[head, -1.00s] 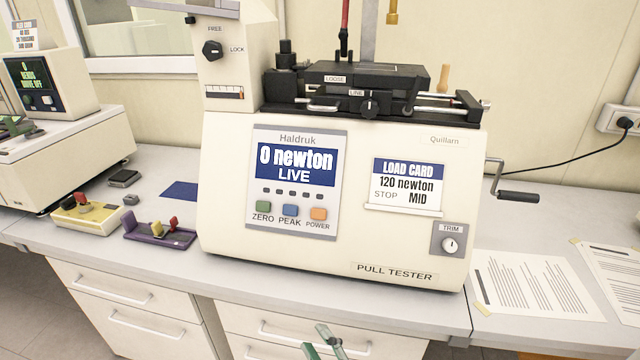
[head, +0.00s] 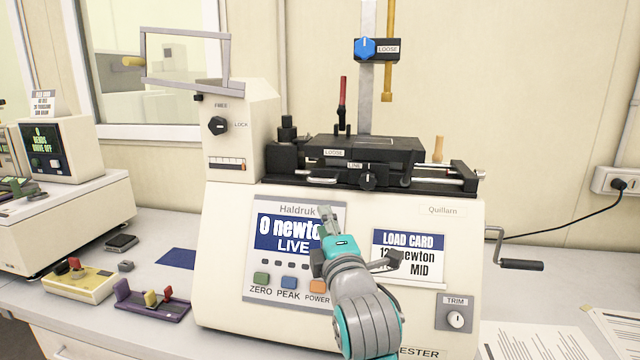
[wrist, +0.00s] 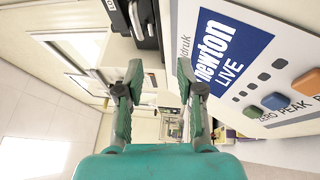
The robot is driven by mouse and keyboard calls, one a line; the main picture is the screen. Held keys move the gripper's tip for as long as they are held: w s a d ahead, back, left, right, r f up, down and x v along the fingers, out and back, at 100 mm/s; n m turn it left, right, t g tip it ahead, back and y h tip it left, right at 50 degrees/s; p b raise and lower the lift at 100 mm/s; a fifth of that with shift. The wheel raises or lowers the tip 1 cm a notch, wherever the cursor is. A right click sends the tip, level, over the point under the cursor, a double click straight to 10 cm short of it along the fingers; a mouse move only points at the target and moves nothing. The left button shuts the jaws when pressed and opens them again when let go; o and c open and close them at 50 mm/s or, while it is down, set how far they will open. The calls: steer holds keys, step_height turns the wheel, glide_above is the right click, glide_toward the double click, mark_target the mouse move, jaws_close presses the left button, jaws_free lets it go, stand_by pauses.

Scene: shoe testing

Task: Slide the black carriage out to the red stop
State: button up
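The black carriage (head: 400,150) sits on the rail bed on top of the cream pull tester (head: 225,270). It carries a LOOSE label, a LINE label and a black knob (head: 368,179). Bare silver rods (head: 455,179) run right of it to a black end block (head: 466,172). I cannot make out a red stop; a red-handled upright (head: 342,92) stands behind the carriage. My gripper (head: 328,216) is in front of the tester's screen, below and apart from the carriage. The wrist view shows its fingers (wrist: 155,72) spread, with nothing between them.
The tester reads 0 newton, LIVE. A blue LOOSE knob (head: 365,48) is on a post above the carriage. A crank (head: 520,264) sticks out at right. Purple (head: 150,300) and yellow (head: 82,284) trays lie on the bench at left.

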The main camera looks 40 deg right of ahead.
mark_target(321, 182)
steer(key=w+d+r, duration=0.1)
steer(key=w+d, duration=0.1)
steer(key=w, duration=0.1)
steer(key=w+d+r, duration=0.2)
steer(key=w, duration=0.1)
steer(key=w+d+r, duration=0.2)
steer(key=w, duration=0.1)
steer(key=shift+w+d, duration=0.15)
steer(key=shift+d, duration=0.05)
jaws_close()
stand_by(0.3)
